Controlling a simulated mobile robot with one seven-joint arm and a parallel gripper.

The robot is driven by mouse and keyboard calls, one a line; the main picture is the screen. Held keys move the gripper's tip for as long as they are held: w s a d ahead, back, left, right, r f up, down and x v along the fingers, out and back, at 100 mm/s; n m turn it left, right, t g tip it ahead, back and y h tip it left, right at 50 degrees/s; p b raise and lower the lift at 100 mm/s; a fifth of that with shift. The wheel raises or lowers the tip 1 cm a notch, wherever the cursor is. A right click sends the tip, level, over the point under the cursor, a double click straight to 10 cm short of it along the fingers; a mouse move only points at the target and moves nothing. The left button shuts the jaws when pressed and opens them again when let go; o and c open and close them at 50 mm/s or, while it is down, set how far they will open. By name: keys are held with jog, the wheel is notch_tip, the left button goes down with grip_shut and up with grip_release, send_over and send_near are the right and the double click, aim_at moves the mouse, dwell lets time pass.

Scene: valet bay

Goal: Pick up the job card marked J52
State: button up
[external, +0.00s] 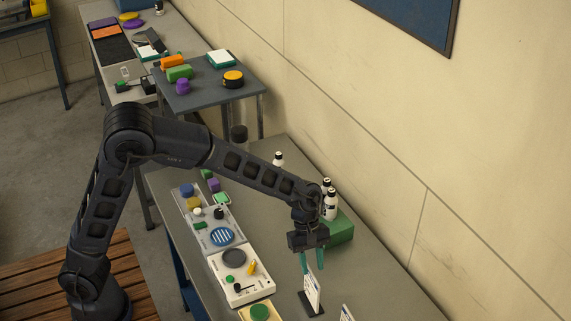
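A white card (313,290) with small dark print stands upright in a black holder (311,304) on the long grey table. Part of a second white card (346,313) shows at the bottom edge of the picture, cut off by the frame. The print is too small to read, so I cannot tell which card is J52. My gripper (313,268) points down with its two teal fingers apart. It is right over the first card, whose top edge lies at or just below the fingertips. I cannot tell whether the card is between the fingers or touching them.
A green box (340,228) and several white bottles with black caps (331,205) stand behind my gripper, near the wall. Trays with small parts (241,278) line the table's left side. A second table (205,94) with coloured items stands farther back.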

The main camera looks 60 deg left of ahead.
aim_at(313, 284)
jog(key=shift+x, duration=3.55)
jog(key=shift+s+a, duration=0.15)
jog(key=shift+c, duration=0.2)
grip_shut()
